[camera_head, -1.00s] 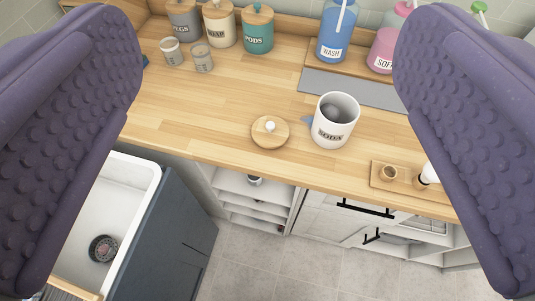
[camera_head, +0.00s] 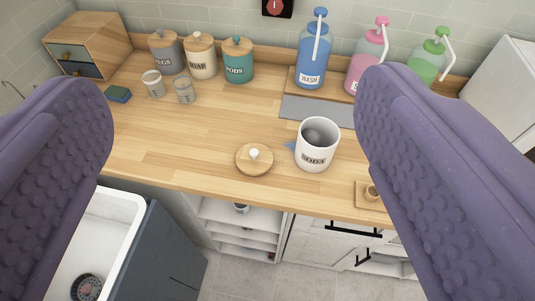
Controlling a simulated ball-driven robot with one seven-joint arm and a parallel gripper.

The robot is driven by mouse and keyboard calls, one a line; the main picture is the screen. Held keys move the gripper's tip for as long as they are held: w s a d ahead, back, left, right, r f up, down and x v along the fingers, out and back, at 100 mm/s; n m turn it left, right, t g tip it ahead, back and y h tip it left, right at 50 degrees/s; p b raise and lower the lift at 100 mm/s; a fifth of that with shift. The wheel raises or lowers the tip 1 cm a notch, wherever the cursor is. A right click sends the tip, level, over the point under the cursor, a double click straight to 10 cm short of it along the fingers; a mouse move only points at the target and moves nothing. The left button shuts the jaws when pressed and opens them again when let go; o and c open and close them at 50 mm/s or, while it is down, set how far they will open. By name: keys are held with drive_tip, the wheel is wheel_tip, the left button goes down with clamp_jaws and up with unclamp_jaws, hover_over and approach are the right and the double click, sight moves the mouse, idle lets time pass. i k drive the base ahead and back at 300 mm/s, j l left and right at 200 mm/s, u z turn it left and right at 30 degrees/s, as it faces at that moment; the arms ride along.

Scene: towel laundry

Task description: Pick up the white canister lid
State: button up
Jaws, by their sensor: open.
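The canister lid is a round light-wood disc with a white knob (camera_head: 254,159). It lies flat on the wooden counter near the front edge, left of the open white canister (camera_head: 317,150) marked SODA. The canister stands upright with its top uncovered, and something grey shows inside. My gripper (camera_head: 236,110) is open, with its two purple studded fingers wide apart at the left and right of the view. The lid lies well beyond the fingers, between them in the picture, and nothing is held.
Grey, cream and teal canisters (camera_head: 238,62) and two small jars stand at the back left. Blue, pink and green pump bottles (camera_head: 313,55) stand at the back right. A small wooden tray (camera_head: 366,196) is right of the canister. A white sink (camera_head: 118,215) is lower left.

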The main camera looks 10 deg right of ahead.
sight(252, 159)
drive_tip(key=i+l, duration=0.1)
drive_tip(key=i, duration=0.55)
drive_tip(key=i+l+u, duration=0.1)
drive_tip(key=i, duration=0.6)
